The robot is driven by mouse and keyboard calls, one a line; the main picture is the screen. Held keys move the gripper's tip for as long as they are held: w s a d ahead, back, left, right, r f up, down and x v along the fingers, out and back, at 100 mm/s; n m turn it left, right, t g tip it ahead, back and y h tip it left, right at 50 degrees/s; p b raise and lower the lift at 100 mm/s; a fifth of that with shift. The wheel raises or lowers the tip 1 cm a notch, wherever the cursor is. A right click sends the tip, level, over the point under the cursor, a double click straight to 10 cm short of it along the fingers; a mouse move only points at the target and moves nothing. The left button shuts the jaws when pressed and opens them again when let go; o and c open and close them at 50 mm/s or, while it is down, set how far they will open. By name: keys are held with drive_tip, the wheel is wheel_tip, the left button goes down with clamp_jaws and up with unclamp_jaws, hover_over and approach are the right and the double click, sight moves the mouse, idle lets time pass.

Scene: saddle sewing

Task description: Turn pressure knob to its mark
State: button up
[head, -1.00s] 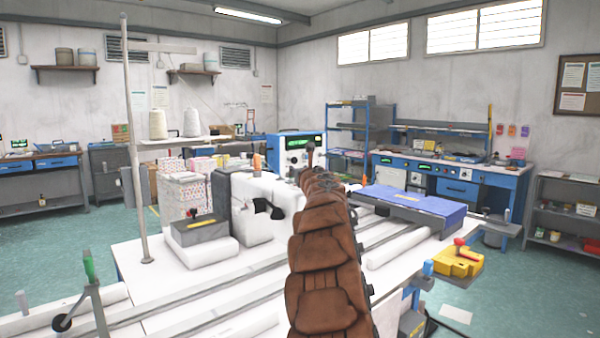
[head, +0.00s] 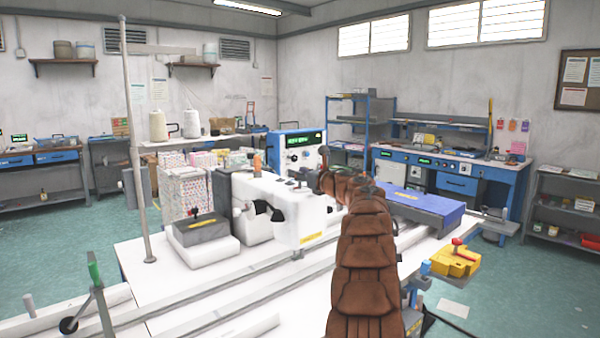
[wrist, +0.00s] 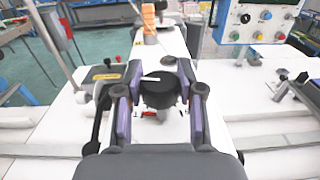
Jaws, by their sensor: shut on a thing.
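The pressure knob (wrist: 160,92) is a round black knob with a white pointer line on its top, seen in the middle of the wrist view. My gripper (wrist: 160,78) has its two purple-padded fingers on either side of the knob and is shut on it. A small red mark (wrist: 148,113) shows on the white surface just below the knob. The white sewing machine (head: 318,208) carries the knob. In the head view my arm's end reaches the machine's top, and the knob cannot be made out there.
A blue control box (head: 298,148) with a lit display stands behind the machine; its coloured buttons show in the wrist view (wrist: 262,18). A grey box (head: 200,230) on a white block stands left. A blue-topped block (head: 425,205) lies right. The white tabletop (head: 140,262) has bare areas in front.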

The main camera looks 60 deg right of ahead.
drive_tip(key=shift+r, duration=0.15)
drive_tip(key=o, duration=1.2)
drive_tip(key=shift+c, duration=0.2)
drive_tip(key=v, duration=1.2)
